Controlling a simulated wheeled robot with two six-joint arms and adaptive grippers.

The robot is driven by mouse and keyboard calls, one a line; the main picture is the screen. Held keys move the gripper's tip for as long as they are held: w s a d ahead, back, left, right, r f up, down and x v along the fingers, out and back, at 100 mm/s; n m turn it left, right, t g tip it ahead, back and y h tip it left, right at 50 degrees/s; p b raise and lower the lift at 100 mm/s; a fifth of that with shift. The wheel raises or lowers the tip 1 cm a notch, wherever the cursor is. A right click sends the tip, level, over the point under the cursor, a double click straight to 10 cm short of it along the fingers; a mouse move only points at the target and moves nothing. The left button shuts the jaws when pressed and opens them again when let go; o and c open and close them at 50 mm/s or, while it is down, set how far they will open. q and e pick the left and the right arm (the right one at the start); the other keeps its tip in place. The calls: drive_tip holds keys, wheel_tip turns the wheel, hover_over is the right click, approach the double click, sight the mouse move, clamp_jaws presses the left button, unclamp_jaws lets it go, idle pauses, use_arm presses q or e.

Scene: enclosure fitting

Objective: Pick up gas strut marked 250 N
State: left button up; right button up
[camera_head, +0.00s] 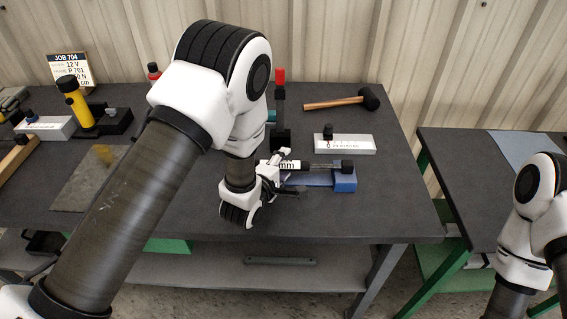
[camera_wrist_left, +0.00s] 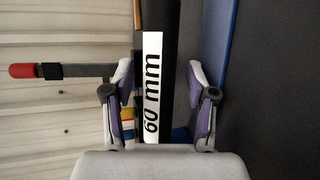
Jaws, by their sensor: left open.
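A gas strut (camera_head: 325,167) lies on a blue holder (camera_head: 345,184) near the front of the middle bench, its thin rod and black end pointing right. A white label on its black body reads "60 mm" in the left wrist view (camera_wrist_left: 152,88); no 250 N marking is visible. My left gripper (camera_head: 291,173) is open at the label end of the strut. In the left wrist view, its two fingers (camera_wrist_left: 160,85) stand on either side of the labelled body, with gaps showing. My right arm shows at the right edge, but its gripper is out of the picture.
A red-handled clamp (camera_head: 280,100) stands just behind the strut. A pale block with a black knob (camera_head: 345,144) and a mallet (camera_head: 345,101) lie farther back. A yellow tool (camera_head: 77,100) and a job card (camera_head: 71,69) are at left. Bare bench lies right of the holder.

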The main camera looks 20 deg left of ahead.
use_arm(q)
drive_tip(key=shift+s+r, duration=0.1)
drive_tip(key=c, duration=0.5)
clamp_jaws()
drive_tip(key=shift+r, duration=0.1)
